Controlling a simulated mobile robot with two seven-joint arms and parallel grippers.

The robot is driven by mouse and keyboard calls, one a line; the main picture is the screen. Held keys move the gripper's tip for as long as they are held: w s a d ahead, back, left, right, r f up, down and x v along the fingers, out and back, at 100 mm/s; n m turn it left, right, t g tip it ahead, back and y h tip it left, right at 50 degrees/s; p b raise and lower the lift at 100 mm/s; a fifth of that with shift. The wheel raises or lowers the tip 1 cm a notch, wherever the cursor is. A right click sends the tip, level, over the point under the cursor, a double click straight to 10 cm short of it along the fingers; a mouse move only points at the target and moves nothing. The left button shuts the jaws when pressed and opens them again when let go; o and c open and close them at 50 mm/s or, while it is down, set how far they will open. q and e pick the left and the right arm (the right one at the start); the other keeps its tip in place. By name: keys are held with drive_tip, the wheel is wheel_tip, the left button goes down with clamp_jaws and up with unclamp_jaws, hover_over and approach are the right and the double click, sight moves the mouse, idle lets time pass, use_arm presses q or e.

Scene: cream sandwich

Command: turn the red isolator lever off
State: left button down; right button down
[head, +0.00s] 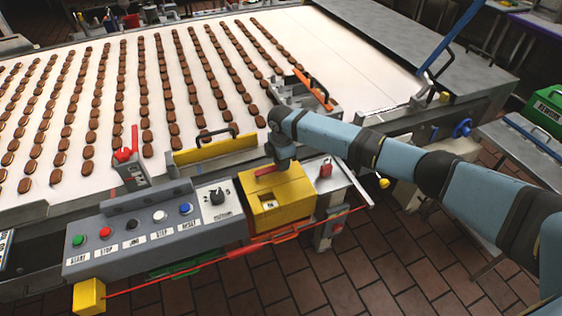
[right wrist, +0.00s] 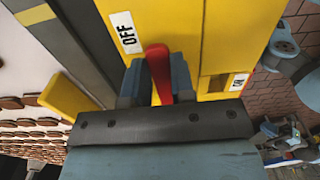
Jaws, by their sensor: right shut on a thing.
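The red isolator lever (head: 264,171) is on top of the yellow box (head: 292,190), beside the control panel. In the right wrist view the red lever (right wrist: 158,68) stands between my two grey fingers, beside the white OFF label (right wrist: 125,32). My right gripper (right wrist: 155,85) is shut on the lever. In the head view my right gripper (head: 282,160) comes down at the box's back edge, and its fingertips are mostly hidden. My left gripper is in neither view.
The grey control panel (head: 150,243) with several buttons and a black knob is left of the box. A red cord (head: 180,270) runs along the front. A yellow guard (head: 215,150) with a black handle is behind. Brown biscuits cover the white conveyor (head: 345,55).

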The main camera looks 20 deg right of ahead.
drive_tip(key=c, duration=1)
unclamp_jaws()
drive_tip(key=shift+o, duration=0.2)
wheel_tip(320, 180, up, 14)
drive_tip(key=b, duration=0.1)
drive_tip(key=shift+b, duration=0.3)
